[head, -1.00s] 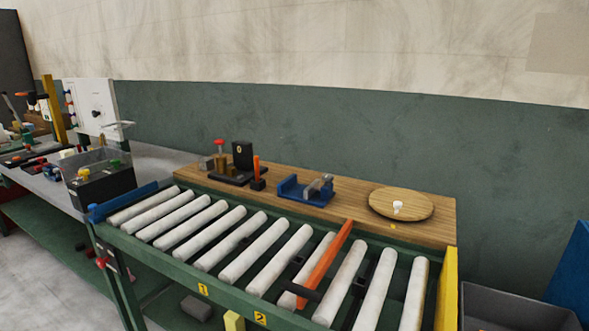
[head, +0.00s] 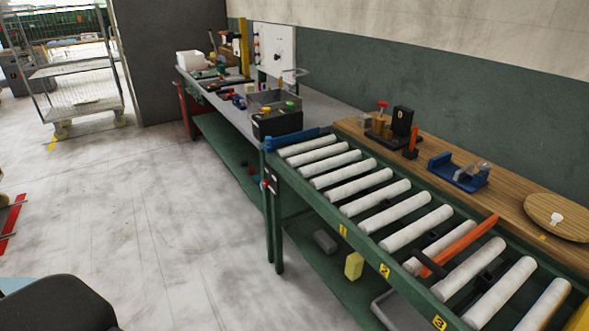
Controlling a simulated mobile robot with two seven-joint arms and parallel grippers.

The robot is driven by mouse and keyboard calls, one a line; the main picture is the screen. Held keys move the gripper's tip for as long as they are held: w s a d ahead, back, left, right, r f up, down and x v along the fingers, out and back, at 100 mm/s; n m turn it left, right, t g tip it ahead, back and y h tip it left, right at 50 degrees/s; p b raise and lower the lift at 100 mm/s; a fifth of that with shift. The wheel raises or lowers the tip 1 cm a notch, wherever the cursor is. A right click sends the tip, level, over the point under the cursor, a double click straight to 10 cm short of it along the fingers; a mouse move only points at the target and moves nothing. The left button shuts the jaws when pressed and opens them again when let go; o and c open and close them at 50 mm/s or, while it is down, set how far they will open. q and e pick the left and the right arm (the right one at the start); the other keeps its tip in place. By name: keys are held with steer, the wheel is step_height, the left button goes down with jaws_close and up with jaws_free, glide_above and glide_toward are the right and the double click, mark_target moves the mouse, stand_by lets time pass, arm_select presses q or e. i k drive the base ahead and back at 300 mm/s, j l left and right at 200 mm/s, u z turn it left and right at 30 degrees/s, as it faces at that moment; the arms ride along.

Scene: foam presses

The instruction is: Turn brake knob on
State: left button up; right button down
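No part is plainly marked as the brake knob. A small red knob (head: 266,184) shows on the green frame at the left end of the roller conveyor (head: 380,258), beside a small dark box. A white knob-like piece (head: 556,218) stands on a round wooden disc (head: 538,208) at the right. A red-topped knob (head: 382,104) sits on a fixture on the wooden shelf. The setting of each is too small to tell. Neither of my grippers is in view.
A grey bench (head: 232,108) with bins and tools continues behind the conveyor's left end. An orange bar (head: 458,243) lies across the rollers. A wire cage trolley (head: 75,75) stands at the back left.

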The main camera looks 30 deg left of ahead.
mark_target(265, 183)
steer(key=i+j+u, duration=0.1)
steer(key=i+j, duration=0.65)
steer(key=j, duration=0.25)
steer(key=i+j+u, duration=0.1)
steer(key=i+j, duration=0.7)
steer(key=j, duration=0.15)
